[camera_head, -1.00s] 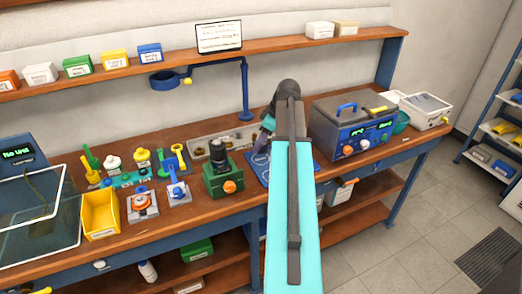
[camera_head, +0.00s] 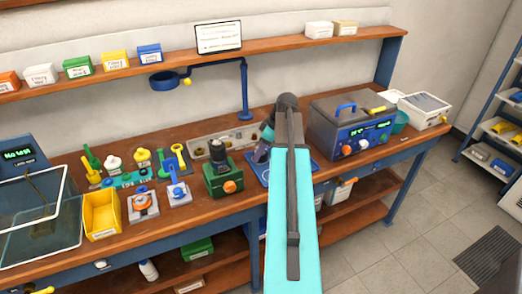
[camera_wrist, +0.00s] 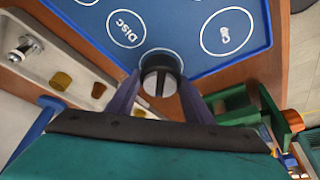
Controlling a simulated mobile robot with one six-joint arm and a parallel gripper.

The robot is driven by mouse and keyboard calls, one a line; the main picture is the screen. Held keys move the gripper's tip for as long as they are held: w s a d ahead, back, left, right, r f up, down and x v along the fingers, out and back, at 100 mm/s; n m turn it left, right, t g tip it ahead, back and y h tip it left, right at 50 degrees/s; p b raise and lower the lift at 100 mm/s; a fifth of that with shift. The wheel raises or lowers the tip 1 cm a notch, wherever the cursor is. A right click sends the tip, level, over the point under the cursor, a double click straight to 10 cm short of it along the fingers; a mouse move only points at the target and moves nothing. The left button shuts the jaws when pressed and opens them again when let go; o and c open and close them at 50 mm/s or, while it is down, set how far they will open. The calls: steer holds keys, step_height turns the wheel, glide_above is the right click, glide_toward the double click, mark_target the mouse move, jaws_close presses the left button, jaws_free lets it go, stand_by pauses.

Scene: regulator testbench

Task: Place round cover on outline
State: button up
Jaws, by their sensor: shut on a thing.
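My gripper (camera_wrist: 161,94) is shut on a round cover (camera_wrist: 160,65), dark with a grey slotted face, held between its two purple fingers. In the wrist view the cover appears at the near edge of a blue mat (camera_wrist: 183,50). I cannot tell its height above the mat. The mat bears white outlines: a circle marked "DISC" (camera_wrist: 127,29), a circle with a small drawn shape (camera_wrist: 228,34), and others cut off at the top. In the head view the gripper (camera_head: 261,155) is over the left part of the mat (camera_head: 303,168); my arm hides much of both.
A green block with a black top and orange knob (camera_head: 222,172) stands close left of the mat. A grey tray with small parts (camera_head: 210,145) lies behind. A grey test unit (camera_head: 350,125) stands to the right. A blue post (camera_head: 245,90) rises behind.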

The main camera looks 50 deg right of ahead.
steer(key=shift+f, duration=0.2)
steer(key=shift+f, duration=0.15)
steer(key=o, duration=1)
steer(key=shift+r, duration=0.25)
steer(key=shift+b+v, duration=1.2)
steer(key=shift+v, duration=4.75)
steer(key=shift+s, duration=0.1)
steer(key=shift+f, duration=0.1)
